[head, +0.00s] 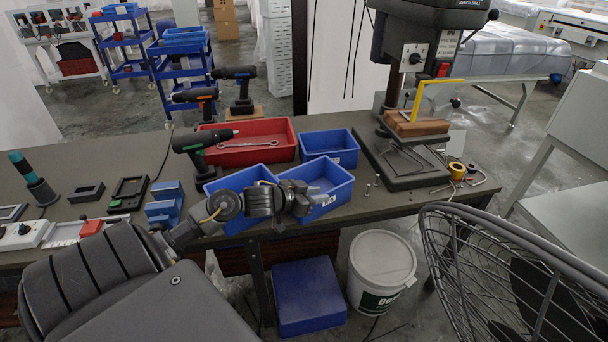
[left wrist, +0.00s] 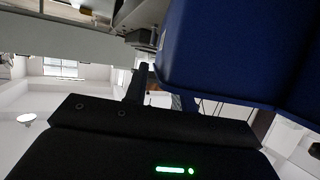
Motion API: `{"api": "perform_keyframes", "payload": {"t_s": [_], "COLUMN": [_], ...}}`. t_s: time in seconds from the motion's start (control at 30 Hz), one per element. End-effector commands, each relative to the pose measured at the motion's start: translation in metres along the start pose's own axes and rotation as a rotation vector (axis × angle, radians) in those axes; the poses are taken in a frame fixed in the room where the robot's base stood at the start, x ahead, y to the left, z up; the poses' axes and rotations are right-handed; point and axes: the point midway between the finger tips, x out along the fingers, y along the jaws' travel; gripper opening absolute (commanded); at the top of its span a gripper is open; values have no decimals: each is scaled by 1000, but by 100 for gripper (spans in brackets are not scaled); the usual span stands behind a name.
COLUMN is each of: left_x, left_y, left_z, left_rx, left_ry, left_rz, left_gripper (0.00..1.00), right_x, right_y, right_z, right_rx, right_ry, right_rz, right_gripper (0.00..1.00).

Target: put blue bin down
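A blue bin (head: 322,205) with a white label stands near the front edge of the workbench. A second blue bin (head: 235,181) is just left of it, and a third blue bin (head: 346,154) stands behind. My left gripper (head: 300,203) is in front of the first two bins, at the near corner of the labelled one, and hides part of them. In the left wrist view a blue bin (left wrist: 225,50) fills the upper right, very close to the dark gripper finger (left wrist: 137,84). Whether the fingers hold its wall is hidden. My right gripper is not in view.
A red bin (head: 270,128) with a wrench lies behind the blue bins, with a drill (head: 195,150) beside it. A drill press (head: 405,170) stands to the right. A white bucket (head: 380,262) and blue box (head: 308,290) are on the floor below.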

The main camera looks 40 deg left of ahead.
Motion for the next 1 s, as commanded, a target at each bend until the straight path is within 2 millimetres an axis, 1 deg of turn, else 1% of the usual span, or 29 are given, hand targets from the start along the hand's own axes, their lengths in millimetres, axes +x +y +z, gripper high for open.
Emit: {"api": "perform_keyframes", "payload": {"t_s": [0.17,0.3,0.5,0.6,0.7,0.83,1.0], "left_x": [-31,-60,-93,-104,-111,-116,-116], "left_y": [1,1,1,0,0,0,0], "left_z": [1,2,1,1,1,1,0], "left_rx": [5,4,1,0,0,0,1], "left_ry": [-5,-6,-4,-4,-2,-2,-1], "left_rz": [2,2,1,1,1,1,1], "left_gripper": [26,26,26,26,26,26,26], "right_x": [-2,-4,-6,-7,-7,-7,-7], "right_y": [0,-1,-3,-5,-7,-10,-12], "right_z": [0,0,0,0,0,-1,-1], "right_rx": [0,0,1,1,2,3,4], "right_ry": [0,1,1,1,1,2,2], "right_rz": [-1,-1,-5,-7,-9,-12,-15], "right_gripper": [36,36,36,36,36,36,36]}}
